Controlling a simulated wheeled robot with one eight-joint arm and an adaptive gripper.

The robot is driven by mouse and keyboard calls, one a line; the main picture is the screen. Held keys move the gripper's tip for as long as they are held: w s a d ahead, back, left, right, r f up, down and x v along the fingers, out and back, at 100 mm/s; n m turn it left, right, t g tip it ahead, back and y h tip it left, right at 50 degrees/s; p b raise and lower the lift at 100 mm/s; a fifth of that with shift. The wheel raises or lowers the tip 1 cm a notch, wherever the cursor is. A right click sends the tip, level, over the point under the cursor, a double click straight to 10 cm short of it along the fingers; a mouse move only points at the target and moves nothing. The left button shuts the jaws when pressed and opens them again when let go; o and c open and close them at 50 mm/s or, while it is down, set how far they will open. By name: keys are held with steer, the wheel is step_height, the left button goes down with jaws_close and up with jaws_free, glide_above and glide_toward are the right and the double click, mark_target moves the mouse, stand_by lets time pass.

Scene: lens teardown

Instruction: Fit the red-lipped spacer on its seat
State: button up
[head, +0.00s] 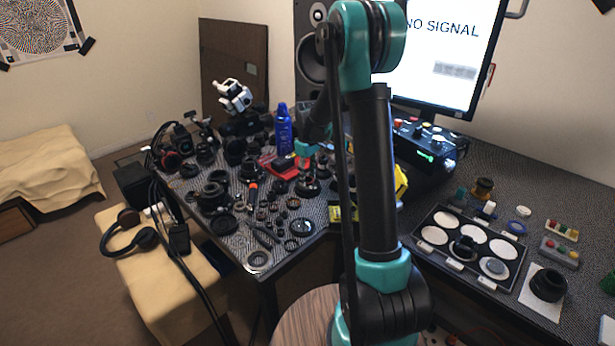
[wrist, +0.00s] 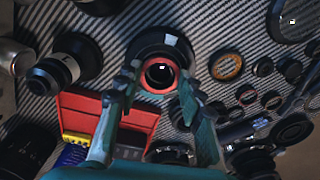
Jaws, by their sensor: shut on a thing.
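In the wrist view the red-lipped spacer (wrist: 158,91) shows as a red ring around a dark, glossy centre. My gripper (wrist: 160,75) is shut on it, one finger on each side. A larger dark round part (wrist: 161,42) lies just beyond and partly behind the ring. I cannot tell whether it is the seat, or whether the spacer touches it.
A red tray (wrist: 135,118) lies close at the left of my gripper. A dark lens barrel (wrist: 68,63) stands left, and several small rings, one orange-rimmed (wrist: 227,66), lie right. In the head view a blue spray can (head: 283,130) stands behind, and a sorting tray (head: 468,271) lies right.

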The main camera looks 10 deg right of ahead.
steer(key=o, duration=0.9)
steer(key=o, duration=0.3)
steer(key=shift+r, duration=0.15)
steer(key=shift+r, duration=3.35)
